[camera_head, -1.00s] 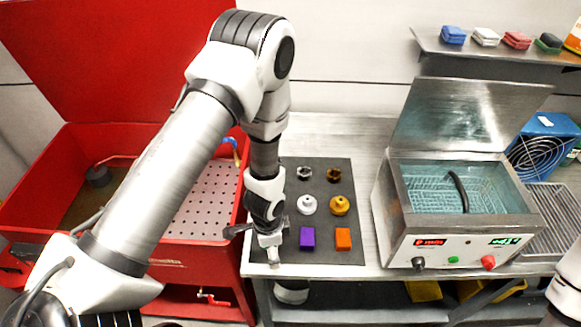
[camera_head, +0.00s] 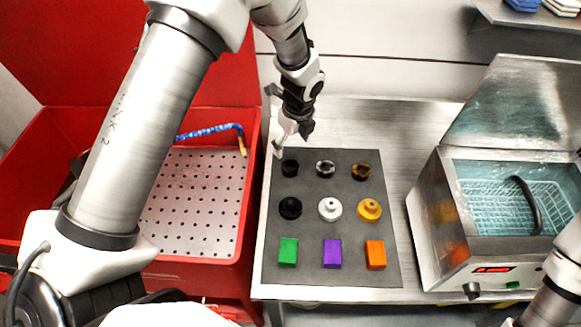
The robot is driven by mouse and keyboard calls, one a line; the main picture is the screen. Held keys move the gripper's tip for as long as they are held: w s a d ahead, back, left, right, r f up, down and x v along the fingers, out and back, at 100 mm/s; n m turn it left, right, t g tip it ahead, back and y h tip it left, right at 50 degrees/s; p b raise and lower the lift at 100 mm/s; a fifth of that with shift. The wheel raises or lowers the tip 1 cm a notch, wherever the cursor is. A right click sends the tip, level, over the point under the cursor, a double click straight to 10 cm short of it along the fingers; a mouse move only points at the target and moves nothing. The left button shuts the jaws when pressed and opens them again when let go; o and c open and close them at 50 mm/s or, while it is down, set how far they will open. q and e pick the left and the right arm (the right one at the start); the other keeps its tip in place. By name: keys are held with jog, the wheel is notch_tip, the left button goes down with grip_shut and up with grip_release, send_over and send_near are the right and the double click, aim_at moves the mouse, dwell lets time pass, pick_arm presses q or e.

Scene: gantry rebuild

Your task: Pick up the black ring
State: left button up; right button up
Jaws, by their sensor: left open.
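The black ring (camera_head: 290,168) lies at the far left corner of the dark grey mat (camera_head: 330,280), in the back row. My left gripper (camera_head: 291,141) is open and empty, just behind and above the black ring, apart from it as far as I can tell. A clear grey ring (camera_head: 325,169) and a brown ring (camera_head: 362,171) lie to the right of the black one in the same row. My right gripper is out of view; only part of my right arm shows at the lower right.
A black knob (camera_head: 290,208), a white one (camera_head: 329,209) and a yellow one (camera_head: 369,210) form the middle row. Green (camera_head: 288,252), purple (camera_head: 332,253) and orange (camera_head: 375,254) blocks lie in front. A red basin (camera_head: 205,265) stands left, a steel bath (camera_head: 430,235) right.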

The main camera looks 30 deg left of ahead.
aim_at(291, 164)
pick_arm(q)
jog(key=shift+s+d+f, duration=0.25)
jog(key=shift+d+f, duration=0.2)
jog(key=shift+f, duration=0.3)
jog(key=f, duration=0.1)
jog(key=a+f, duration=0.1)
jog(key=w+f+p, duration=0.1)
jog(key=f, duration=0.1)
jog(key=shift+a, duration=0.25)
jog(key=f, duration=0.1)
jog(key=f+p, duration=0.1)
jog(key=shift+s+d+f, duration=0.15)
jog(key=shift+s+f, duration=0.1)
jog(key=shift+f, duration=0.35)
jog(key=shift+w+f, duration=0.1)
jog(key=shift+f, duration=0.1)
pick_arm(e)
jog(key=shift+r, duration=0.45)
pick_arm(q)
jog(key=c, duration=1)
jog(key=shift+r, duration=0.1)
jog(key=c, duration=0.4)
